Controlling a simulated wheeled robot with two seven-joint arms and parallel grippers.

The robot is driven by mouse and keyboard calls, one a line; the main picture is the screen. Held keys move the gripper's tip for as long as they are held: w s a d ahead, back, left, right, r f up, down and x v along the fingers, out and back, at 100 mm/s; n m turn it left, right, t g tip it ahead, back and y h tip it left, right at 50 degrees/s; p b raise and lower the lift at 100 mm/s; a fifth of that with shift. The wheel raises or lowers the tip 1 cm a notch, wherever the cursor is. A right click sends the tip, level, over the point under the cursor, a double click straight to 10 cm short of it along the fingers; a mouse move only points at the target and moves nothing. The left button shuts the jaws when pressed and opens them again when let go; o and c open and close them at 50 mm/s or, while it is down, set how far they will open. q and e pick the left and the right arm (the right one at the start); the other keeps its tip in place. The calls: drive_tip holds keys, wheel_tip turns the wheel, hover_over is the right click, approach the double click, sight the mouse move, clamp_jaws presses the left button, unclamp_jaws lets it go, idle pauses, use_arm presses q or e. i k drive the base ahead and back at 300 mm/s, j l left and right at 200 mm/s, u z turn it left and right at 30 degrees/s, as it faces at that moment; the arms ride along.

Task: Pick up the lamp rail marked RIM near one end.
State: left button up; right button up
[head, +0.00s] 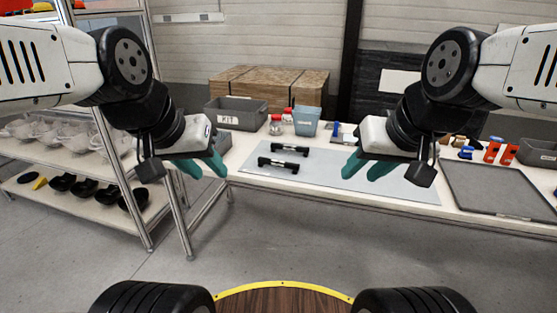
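Two short black lamp rails with pale labels lie apart on a light grey mat (325,180) on the table. The nearer rail (278,164) is slightly left of the farther rail (290,149). The labels are too small to read, so I cannot tell which is marked RIM. My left gripper (202,168) has teal fingers spread apart with nothing between them, left of the rails. My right gripper (367,169) also has its teal fingers spread and empty, right of the rails. Both look held up in front of the table.
A grey KIT bin (236,113), a blue-grey bin (306,122) and red-capped jars stand along the back. A dark tray (497,187) and red and blue parts are at right. A metal shelf (90,190) with pale and black shells stands at left.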

sight(262, 161)
drive_tip(key=i+j+z, duration=0.2)
drive_tip(key=i, duration=0.3)
drive_tip(key=i+j+z, duration=0.25)
drive_tip(key=i, duration=0.25)
